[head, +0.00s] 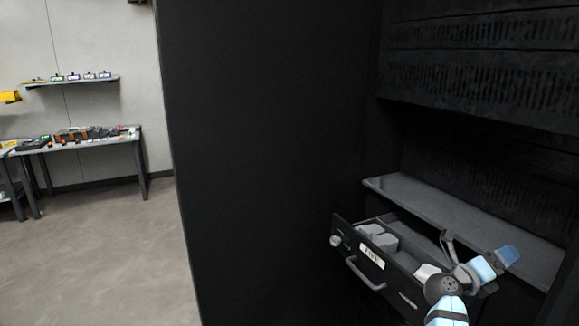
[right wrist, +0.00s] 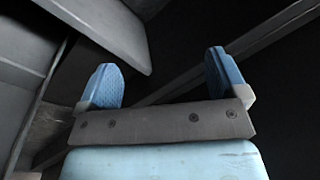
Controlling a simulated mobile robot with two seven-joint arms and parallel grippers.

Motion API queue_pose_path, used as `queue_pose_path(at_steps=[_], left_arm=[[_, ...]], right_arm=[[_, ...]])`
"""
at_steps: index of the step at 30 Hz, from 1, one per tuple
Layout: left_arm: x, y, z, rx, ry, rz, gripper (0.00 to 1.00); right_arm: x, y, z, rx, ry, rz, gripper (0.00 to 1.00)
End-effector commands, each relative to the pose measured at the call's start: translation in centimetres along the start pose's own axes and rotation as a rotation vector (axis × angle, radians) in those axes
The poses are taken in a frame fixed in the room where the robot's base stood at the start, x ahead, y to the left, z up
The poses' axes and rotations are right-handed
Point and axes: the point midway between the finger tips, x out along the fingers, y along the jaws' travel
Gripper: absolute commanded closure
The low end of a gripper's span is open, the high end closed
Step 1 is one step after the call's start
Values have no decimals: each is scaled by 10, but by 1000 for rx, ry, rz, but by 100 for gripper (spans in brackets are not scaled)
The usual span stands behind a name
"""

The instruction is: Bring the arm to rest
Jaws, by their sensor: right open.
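My right gripper (head: 480,262) is over the right part of an open drawer (head: 352,228) in a dark cabinet. In the right wrist view its two blue fingers (right wrist: 162,85) stand wide apart with nothing between them. The drawer has a front handle (head: 364,274) and a white label (head: 371,256). Grey pieces (head: 378,238) lie inside it on the left. My right arm and gripper hide part of the drawer's right side. My left gripper does not show in either view.
The black cabinet (head: 265,150) fills the middle, with a grey shelf (head: 480,215) just behind the drawer and slatted panels (head: 480,75) above. At the far left, a workbench (head: 90,143) and a wall shelf (head: 75,82) hold small items. The floor (head: 105,250) at left is clear.

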Motion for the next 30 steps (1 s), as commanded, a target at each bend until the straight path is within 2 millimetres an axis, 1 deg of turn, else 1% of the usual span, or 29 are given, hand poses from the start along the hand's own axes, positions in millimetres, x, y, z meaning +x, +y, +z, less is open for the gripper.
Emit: queue_pose_path(at_steps=[1,2,3,5,6,8,9,11,12,14,15,17,18,20,21,24,27,30], left_arm=[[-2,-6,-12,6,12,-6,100],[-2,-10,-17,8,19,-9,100],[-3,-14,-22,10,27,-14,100],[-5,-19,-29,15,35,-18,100],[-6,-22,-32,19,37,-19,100],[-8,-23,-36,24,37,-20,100],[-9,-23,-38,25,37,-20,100],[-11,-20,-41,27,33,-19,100],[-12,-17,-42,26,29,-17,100],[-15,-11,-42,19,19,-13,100],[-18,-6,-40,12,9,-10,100],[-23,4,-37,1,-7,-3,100],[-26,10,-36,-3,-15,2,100],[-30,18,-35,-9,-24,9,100],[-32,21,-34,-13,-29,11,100],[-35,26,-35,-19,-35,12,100],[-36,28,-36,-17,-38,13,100],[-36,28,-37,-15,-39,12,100]], right_arm=[[-14,-8,1,-136,-151,-91,9],[-25,-9,4,-215,-242,-140,9],[-43,-9,6,-321,-363,-199,9],[-74,-2,6,-479,-543,-269,9],[-98,6,3,-584,-659,-307,9],[-135,21,-6,-733,-825,-347,9],[-159,31,-16,-825,-929,-364,9],[-195,47,-35,-959,-1078,-380,9],[-218,56,-50,-1044,-1171,-387,9],[-253,69,-78,-1168,-1311,-389,9],[-275,77,-99,-1251,-1403,-388,9],[-307,85,-131,-1369,-1532,-386,9],[-325,88,-153,-1442,-1612,-383,9],[-350,92,-184,-1540,-1719,-376,9],[-363,92,-204,-1598,-1780,-372,9],[-387,90,-242,-1712,-1898,-363,9],[-400,88,-265,-1779,-1966,-357,9],[-405,87,-274,-1806,-1993,-354,9]])
